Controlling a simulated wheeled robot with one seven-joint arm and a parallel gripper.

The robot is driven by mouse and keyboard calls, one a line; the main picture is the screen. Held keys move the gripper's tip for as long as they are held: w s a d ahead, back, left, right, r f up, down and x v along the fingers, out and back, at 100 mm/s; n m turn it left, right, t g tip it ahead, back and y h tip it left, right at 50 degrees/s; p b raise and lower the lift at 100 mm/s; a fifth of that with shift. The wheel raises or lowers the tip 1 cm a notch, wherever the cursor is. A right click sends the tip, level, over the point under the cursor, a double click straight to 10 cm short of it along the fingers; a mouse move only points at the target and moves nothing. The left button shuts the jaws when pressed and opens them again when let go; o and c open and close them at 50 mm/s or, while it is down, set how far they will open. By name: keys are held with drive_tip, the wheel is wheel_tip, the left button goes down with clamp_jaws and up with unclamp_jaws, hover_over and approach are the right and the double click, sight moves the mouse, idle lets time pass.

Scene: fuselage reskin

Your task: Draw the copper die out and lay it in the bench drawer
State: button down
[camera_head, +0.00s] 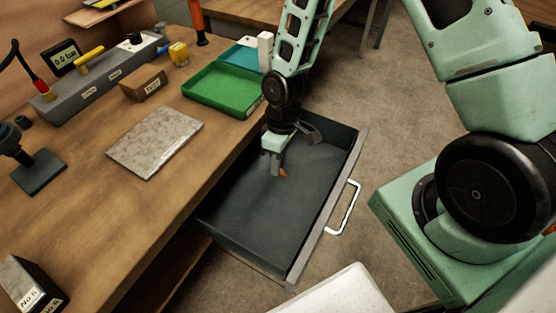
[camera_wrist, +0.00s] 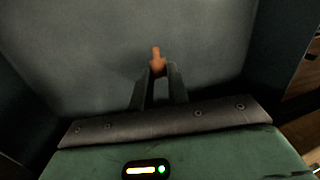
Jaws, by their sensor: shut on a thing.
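The copper die (camera_wrist: 156,60) shows between the fingertips of my gripper (camera_wrist: 157,75) in the wrist view. In the head view the die (camera_head: 283,173) is a small orange-brown piece at the tip of my gripper (camera_head: 277,167). My gripper is shut on it and points down inside the open bench drawer (camera_head: 235,220). The drawer is dark grey, pulled out from the bench, and looks empty otherwise. I cannot tell whether the die touches the drawer floor. Most of the die's upper part is hidden by the fingers.
The wooden bench (camera_head: 120,215) lies left of the drawer, with a green tray (camera_head: 222,88) near its edge, a grey plate (camera_head: 155,141) and a small labelled block (camera_head: 143,83). The drawer's right front wall carries a white handle (camera_head: 346,208). The drawer's near end is clear.

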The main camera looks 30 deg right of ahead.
drive_tip(key=shift+f+b, duration=1.8)
drive_tip(key=shift+f, duration=0.9)
drive_tip(key=c, duration=1.3)
unclamp_jaws()
drive_tip(key=shift+r+p, duration=3.85)
drive_tip(key=shift+r, duration=0.65)
